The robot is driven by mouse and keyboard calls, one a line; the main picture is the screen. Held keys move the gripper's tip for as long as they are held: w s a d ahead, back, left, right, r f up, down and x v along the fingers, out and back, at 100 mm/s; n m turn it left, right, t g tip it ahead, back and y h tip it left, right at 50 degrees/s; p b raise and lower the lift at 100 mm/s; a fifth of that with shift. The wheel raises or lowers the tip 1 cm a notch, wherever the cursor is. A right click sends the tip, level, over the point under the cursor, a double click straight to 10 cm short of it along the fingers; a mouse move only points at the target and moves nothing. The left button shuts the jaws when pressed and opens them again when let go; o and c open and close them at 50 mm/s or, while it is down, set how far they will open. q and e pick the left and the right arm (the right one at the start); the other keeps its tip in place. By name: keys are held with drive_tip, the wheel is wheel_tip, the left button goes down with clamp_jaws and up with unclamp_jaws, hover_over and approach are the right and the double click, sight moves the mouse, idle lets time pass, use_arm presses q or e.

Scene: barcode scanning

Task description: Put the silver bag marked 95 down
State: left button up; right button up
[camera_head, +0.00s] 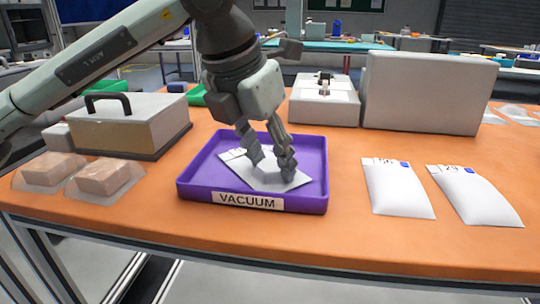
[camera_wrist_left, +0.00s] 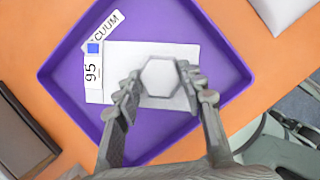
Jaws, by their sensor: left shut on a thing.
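The silver bag marked 95 (camera_head: 238,168) is inside the purple tray labelled VACUUM (camera_head: 188,183). In the left wrist view the bag (camera_wrist_left: 140,53) looks pale, with its 95 label and blue square at the left end. My left gripper (camera_head: 271,166) reaches down into the tray from above. My right gripper is not in view.
Two white labelled bags (camera_head: 397,190) (camera_head: 476,196) lie right of the tray. Two wrapped tan packs (camera_head: 53,169) (camera_head: 104,177) lie left. A box with a black handle (camera_head: 125,125) and white machines (camera_head: 325,103) (camera_head: 428,92) stand behind. The orange table (camera_head: 345,235) is clear in front.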

use_arm(q)
drive_tip(key=shift+f, duration=0.1)
drive_tip(key=o, duration=1.2)
drive_tip(key=shift+c, duration=0.2)
drive_tip(key=shift+o, duration=0.2)
drive_tip(key=shift+r, duration=0.25)
drive_tip(key=v, duration=1.1)
drive_tip(key=shift+s+r, duration=0.15)
drive_tip(key=shift+r, duration=0.15)
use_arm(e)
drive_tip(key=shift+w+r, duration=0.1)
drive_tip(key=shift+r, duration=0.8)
use_arm(q)
drive_tip(key=shift+a, duration=0.1)
